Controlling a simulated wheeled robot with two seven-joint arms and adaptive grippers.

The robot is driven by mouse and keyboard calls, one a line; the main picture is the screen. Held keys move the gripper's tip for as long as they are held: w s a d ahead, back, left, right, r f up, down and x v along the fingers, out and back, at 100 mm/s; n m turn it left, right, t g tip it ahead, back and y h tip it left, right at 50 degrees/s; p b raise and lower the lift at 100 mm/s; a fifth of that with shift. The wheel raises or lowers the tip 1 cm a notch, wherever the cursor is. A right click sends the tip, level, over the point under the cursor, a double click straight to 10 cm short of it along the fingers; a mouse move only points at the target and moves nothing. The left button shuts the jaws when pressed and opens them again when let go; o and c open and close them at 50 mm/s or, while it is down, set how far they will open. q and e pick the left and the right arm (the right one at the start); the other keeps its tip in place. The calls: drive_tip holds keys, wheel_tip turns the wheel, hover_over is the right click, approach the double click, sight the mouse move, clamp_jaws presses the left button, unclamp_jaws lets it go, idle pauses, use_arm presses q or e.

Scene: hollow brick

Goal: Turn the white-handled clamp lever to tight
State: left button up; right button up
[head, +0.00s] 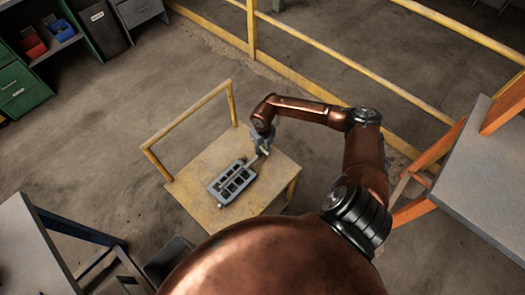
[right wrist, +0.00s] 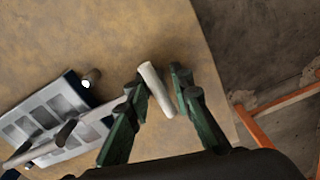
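The clamp fixture (head: 232,183) is a grey frame with several rectangular openings, lying on the yellow table. In the right wrist view its pale plate (right wrist: 45,122) shows at the left, crossed by a grey lever bar (right wrist: 85,122) running toward my right gripper. The lever's white handle (right wrist: 155,88) is a short cylinder standing between the two green fingers. My right gripper (right wrist: 157,80) is open around it, with visible gaps beside the handle. In the head view my right gripper (head: 263,148) is over the table's far side, hiding the handle. My left gripper is not in view.
The small yellow table (head: 200,200) has a raised rail (head: 185,118) along its far left side. A yellow barrier (head: 330,50) runs behind. A small pale peg (right wrist: 92,77) stands beside the plate.

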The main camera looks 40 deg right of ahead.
sight(262, 149)
drive_tip(key=shift+o, duration=0.9)
drive_tip(key=shift+r, duration=0.1)
wheel_tip(262, 149, up, 12)
